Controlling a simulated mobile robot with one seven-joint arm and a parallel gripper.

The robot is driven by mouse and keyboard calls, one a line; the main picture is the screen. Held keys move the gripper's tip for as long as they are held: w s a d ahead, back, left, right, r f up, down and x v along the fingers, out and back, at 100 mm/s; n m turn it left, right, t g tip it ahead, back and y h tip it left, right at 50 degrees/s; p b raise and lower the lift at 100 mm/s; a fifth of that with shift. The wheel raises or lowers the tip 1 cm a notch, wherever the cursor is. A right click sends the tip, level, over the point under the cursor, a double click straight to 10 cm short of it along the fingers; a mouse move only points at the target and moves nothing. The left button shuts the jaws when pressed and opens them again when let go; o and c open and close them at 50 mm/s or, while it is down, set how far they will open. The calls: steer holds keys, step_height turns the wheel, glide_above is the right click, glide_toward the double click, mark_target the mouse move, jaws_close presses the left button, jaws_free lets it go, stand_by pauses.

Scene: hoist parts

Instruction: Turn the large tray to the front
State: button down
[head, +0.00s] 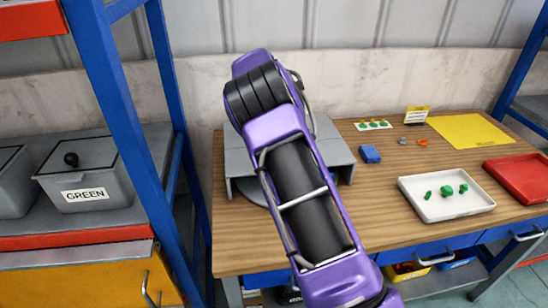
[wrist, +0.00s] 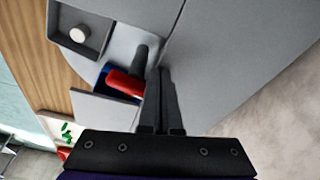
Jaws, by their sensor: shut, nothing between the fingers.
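A grey cover (head: 332,150) stands on the wooden table, mostly hidden behind my purple arm. The edge of a round grey tray (head: 253,191) shows under it. In the wrist view the light grey tray (wrist: 118,50) lies beside a large grey panel (wrist: 215,60). The tray has a square pocket (wrist: 92,38) with a white knob (wrist: 79,34). A dark upright peg (wrist: 140,57) and a red piece (wrist: 125,84) over something blue are close to the left of my gripper (wrist: 158,72). My gripper is shut and empty; whether it touches the peg is unclear. The head view hides it.
A white tray with green parts (head: 446,197), a red tray (head: 518,178), a yellow sheet (head: 470,131) and a blue block (head: 370,154) are on the table's right. A blue rack post (head: 125,120) stands close on the left. The table's front middle is bare.

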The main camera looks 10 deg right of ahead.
steer(key=shift+a+r, duration=0.1)
steer(key=shift+r, duration=2.9)
steer(key=shift+r, duration=0.1)
